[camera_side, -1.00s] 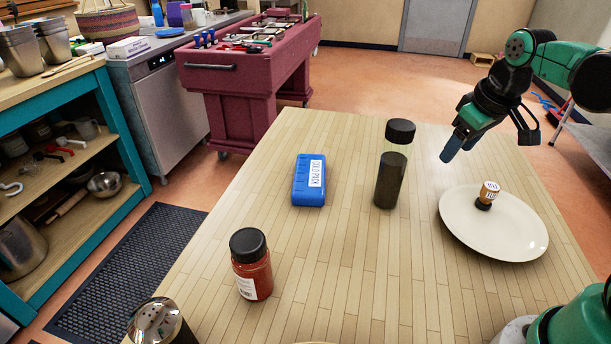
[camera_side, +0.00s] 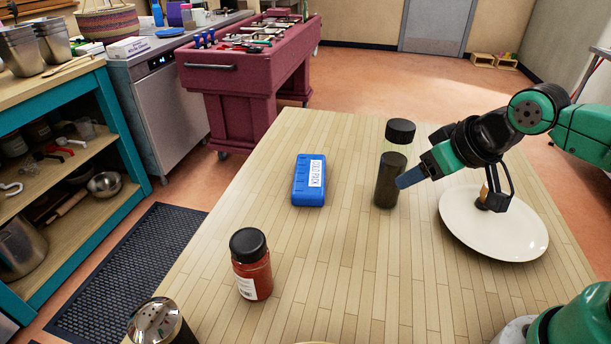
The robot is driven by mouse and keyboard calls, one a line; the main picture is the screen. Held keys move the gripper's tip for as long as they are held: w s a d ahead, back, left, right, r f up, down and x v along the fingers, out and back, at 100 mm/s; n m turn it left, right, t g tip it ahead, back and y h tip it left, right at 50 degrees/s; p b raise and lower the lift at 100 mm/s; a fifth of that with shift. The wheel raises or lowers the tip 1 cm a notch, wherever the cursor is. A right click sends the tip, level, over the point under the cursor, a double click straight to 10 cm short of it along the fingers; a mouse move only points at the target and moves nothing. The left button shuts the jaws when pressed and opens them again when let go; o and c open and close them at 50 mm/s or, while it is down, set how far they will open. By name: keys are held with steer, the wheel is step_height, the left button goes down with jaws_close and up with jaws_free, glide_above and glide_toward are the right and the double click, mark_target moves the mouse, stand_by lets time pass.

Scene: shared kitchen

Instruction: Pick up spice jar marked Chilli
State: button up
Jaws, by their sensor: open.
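A jar with red contents, a black lid and a white label (camera_side: 251,266) stands upright at the front left of the wooden table; the label's wording is too small to read. A taller clear container with dark contents and a black lid (camera_side: 389,182) stands upright right of the table's middle. My gripper (camera_side: 452,190) is open and empty, over the white plate's left part. One blue-tipped finger overlaps the tall container's right edge in the picture; I cannot tell if they touch. The other finger partly hides a small brown object (camera_side: 484,193) on the plate.
The white plate (camera_side: 515,240) is at the right of the table (camera_side: 340,260). A metal-topped shaker (camera_side: 157,322) stands at the front left edge. The table's middle front is clear.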

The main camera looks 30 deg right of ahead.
steer(key=o, duration=0.7)
steer(key=shift+c, duration=0.2)
